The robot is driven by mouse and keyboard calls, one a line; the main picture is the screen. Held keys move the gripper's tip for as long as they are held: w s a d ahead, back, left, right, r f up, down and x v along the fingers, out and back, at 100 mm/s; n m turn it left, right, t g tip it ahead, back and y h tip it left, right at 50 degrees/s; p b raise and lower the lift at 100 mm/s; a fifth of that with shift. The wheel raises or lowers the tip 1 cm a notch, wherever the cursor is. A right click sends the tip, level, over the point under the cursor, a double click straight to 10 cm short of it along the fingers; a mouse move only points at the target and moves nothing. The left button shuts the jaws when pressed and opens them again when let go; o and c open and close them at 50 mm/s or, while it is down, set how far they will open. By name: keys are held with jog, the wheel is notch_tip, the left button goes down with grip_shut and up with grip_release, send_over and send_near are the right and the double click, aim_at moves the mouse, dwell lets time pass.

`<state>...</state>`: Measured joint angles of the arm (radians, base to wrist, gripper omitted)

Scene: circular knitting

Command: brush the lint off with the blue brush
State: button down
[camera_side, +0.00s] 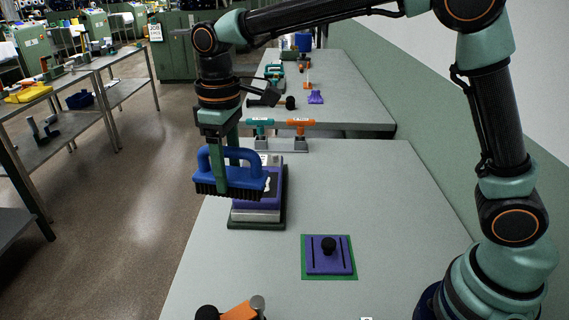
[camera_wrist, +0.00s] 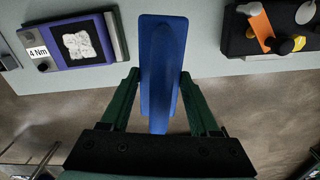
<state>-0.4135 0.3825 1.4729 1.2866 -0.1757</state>
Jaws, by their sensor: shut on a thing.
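My gripper (camera_side: 231,150) is shut on the handle of the blue brush (camera_side: 238,178), with its dark bristles pointing down. In the wrist view the blue brush (camera_wrist: 162,60) lies between both fingers of my gripper (camera_wrist: 160,85). The purple-topped block (camera_side: 276,187) sits on a dark base on the table, and the brush partly hides it in the side view.
A rack with teal and orange T-handles (camera_side: 280,141) stands behind the block. A purple plate with a black knob (camera_side: 328,262) lies on a green mat at front right. A black tray (camera_wrist: 236,42) with an orange lever shows in the wrist view. The table's left edge is near the brush.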

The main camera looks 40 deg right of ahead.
jog(key=c, duration=1)
grip_release()
grip_shut()
jog(key=w+d+f, duration=0.3)
jog(key=w+d, duration=0.3)
jog(key=d, duration=0.2)
jog(key=w+d+f, duration=0.4)
jog(key=w+d, duration=0.3)
jog(key=d, duration=0.1)
